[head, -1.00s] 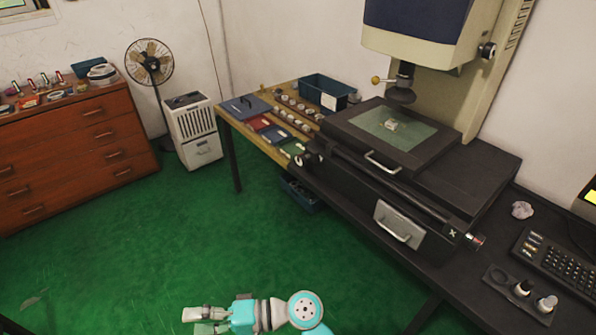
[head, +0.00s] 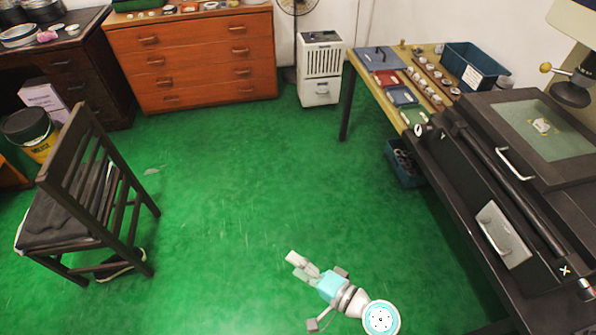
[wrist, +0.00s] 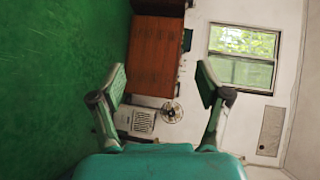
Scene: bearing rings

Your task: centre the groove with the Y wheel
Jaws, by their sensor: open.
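The measuring machine stands at the right of the head view. Its glass stage (head: 555,130) carries a small pale ring piece (head: 541,126); its groove is too small to make out. A round knob (head: 421,130) sits at the far-left corner of the stage, beside a faint mark that looks like Y. Another knob (head: 585,289) sits by the X mark at the near end. My gripper (head: 297,262) is over the green floor, well apart from the machine. In the wrist view my gripper (wrist: 161,83) is open and empty, with fingers wide apart.
A wooden chair (head: 88,195) stands at the left. A drawer cabinet (head: 190,60) and a white portable unit (head: 319,70) stand at the back. A side table (head: 384,88) with trays and rings adjoins the machine's bench. The green floor (head: 230,190) between is clear.

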